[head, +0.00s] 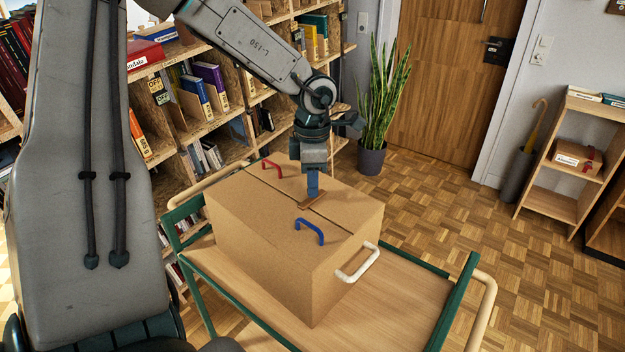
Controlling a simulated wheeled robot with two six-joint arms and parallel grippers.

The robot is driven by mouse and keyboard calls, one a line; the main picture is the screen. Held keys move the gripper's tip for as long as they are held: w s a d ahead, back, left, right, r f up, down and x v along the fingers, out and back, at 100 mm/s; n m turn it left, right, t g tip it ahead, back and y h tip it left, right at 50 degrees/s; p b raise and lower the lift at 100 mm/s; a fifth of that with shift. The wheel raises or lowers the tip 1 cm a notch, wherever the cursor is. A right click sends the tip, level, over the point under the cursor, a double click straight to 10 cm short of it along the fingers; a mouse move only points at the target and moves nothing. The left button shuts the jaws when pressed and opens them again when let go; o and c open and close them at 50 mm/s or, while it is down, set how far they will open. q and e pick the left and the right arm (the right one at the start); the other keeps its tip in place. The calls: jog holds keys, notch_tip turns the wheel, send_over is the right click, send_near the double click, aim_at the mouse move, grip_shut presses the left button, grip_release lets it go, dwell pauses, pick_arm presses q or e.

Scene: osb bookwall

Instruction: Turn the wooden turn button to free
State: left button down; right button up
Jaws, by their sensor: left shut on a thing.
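A brown cardboard box (260,240) stands on the cart, its two lid flaps closed and meeting at a dark seam. The small wooden turn button (308,204) sits on the lid at about the middle of the seam. It appears to lie across the seam. My left gripper (313,190) comes down on it from above, blue fingers shut on it and hiding part of it. A red handle (272,166) is on the far flap side and a blue handle (309,226) on the near side. My right gripper is not in view.
The wooden cart top (408,295) has a green frame and bare room right of the box. A white handle (357,262) sticks out from the box's side. Bookshelves (215,125) stand behind left; a potted plant (372,158) stands behind.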

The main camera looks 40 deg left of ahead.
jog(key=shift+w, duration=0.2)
pick_arm(q)
jog(key=m+b, duration=0.3)
jog(key=m, duration=0.3)
jog(key=shift+f, duration=0.1)
jog(key=shift+m, duration=1)
jog(key=shift+m+b, duration=0.3)
jog(key=shift+m, duration=0.6)
jog(key=m, duration=0.2)
jog(key=shift+m, duration=0.3)
jog(key=m, duration=0.2)
jog(key=shift+m, duration=1)
jog(key=shift+m+p, duration=0.3)
jog(key=shift+m, duration=0.5)
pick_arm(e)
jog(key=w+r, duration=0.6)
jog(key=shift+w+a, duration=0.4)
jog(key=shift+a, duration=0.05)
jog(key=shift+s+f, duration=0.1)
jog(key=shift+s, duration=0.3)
